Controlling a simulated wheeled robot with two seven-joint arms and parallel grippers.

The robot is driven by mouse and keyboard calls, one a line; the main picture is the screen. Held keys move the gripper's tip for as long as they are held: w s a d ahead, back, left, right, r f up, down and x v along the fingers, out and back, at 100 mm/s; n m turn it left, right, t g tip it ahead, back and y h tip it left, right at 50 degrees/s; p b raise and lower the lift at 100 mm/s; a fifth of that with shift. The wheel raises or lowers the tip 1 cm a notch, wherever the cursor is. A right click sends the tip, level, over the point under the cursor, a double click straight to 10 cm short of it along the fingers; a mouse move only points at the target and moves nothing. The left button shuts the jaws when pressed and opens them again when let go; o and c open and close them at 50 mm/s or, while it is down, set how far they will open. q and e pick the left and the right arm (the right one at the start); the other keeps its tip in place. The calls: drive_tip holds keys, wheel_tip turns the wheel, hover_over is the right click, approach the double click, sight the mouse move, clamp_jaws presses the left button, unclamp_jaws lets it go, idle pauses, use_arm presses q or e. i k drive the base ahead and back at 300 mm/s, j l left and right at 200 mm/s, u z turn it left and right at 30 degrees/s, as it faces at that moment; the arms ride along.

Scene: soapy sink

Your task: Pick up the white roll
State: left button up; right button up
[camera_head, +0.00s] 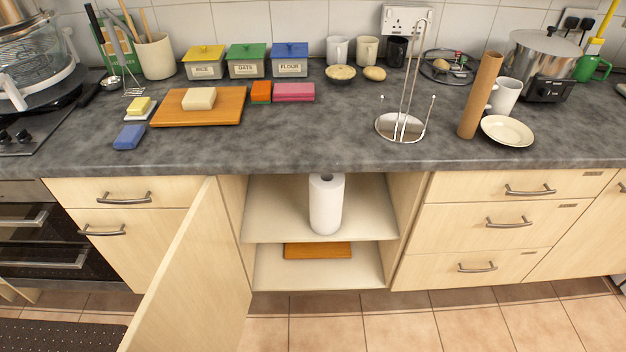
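The white roll (326,206) stands upright on the upper shelf (268,222) of an open cupboard under the counter. It looks like a paper towel roll with a dark hole at its top. It stands apart from the cupboard's side walls. Neither of my grippers shows in the head view.
The cupboard door (195,275) stands open to the left, jutting forward. The counter (300,140) overhangs the shelf. A wooden board (318,251) lies on the lower shelf. Above stand a metal roll holder (402,127) and a brown cardboard tube (481,96).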

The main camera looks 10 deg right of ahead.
sight(326, 190)
drive_tip(key=i+l+u, duration=0.2)
drive_tip(key=i+l, duration=0.45)
drive_tip(key=i, duration=0.15)
